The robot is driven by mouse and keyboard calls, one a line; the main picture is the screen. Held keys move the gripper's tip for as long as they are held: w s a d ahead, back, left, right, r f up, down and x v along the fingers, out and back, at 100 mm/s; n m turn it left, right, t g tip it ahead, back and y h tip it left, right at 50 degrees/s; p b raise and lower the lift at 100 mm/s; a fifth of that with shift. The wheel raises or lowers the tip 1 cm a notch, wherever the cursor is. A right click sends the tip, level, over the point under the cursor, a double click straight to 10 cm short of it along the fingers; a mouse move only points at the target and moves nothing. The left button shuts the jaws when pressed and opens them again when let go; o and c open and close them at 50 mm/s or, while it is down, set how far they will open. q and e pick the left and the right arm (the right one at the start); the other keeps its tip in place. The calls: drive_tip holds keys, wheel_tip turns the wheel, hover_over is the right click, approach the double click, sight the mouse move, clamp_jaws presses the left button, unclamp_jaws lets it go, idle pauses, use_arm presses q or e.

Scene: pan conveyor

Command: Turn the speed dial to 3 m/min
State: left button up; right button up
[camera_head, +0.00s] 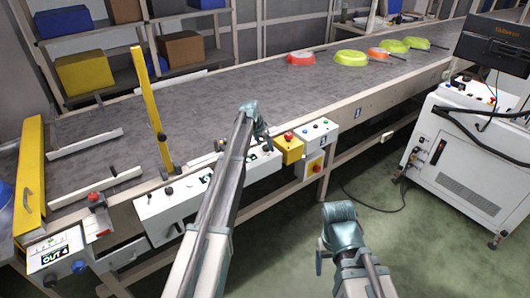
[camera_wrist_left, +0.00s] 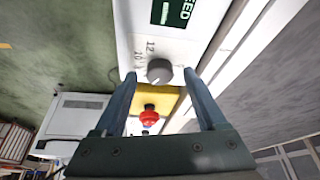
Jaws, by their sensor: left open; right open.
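The speed dial (camera_wrist_left: 159,71) is a dark grey round knob on a white panel (camera_wrist_left: 135,18), with the scale marks 10 and 12 legible beside it. Its pointer setting is too small to tell. My left gripper (camera_wrist_left: 160,78) is open, with one finger on each side of the dial in the left wrist view; I cannot tell whether they touch it. In the head view my left gripper (camera_head: 262,128) is over the right end of the panel, and my arm hides part of the panel. My right gripper (camera_head: 328,240) hangs open and empty over the floor.
A yellow box with a red emergency button (camera_head: 289,136) sits just right of the panel; the button also shows in the left wrist view (camera_wrist_left: 149,117). The conveyor belt (camera_head: 230,85) runs behind, carrying several coloured pans. A yellow post (camera_head: 152,105) stands at the left. A white cabinet (camera_head: 465,150) stands right.

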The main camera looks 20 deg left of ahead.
use_arm(q)
drive_tip(key=shift+w+f, duration=0.15)
drive_tip(key=shift+f, duration=0.2)
clamp_jaws()
drive_tip(key=shift+d+n, duration=0.1)
drive_tip(key=shift+n, duration=0.2)
drive_tip(key=n, duration=0.1)
drive_tip(key=n+y, duration=0.1)
drive_tip(key=n, duration=0.1)
drive_tip(key=n+y, duration=0.1)
drive_tip(key=shift+d+n+t, duration=0.25)
drive_tip(key=shift+n+t, duration=0.05)
drive_tip(key=shift+n, duration=0.1)
drive_tip(key=n+y, duration=0.1)
drive_tip(key=n, duration=0.2)
drive_tip(key=n+g+y, duration=0.1)
drive_tip(key=n, duration=0.2)
drive_tip(key=shift+d, duration=0.15)
drive_tip(key=shift+n, duration=0.3)
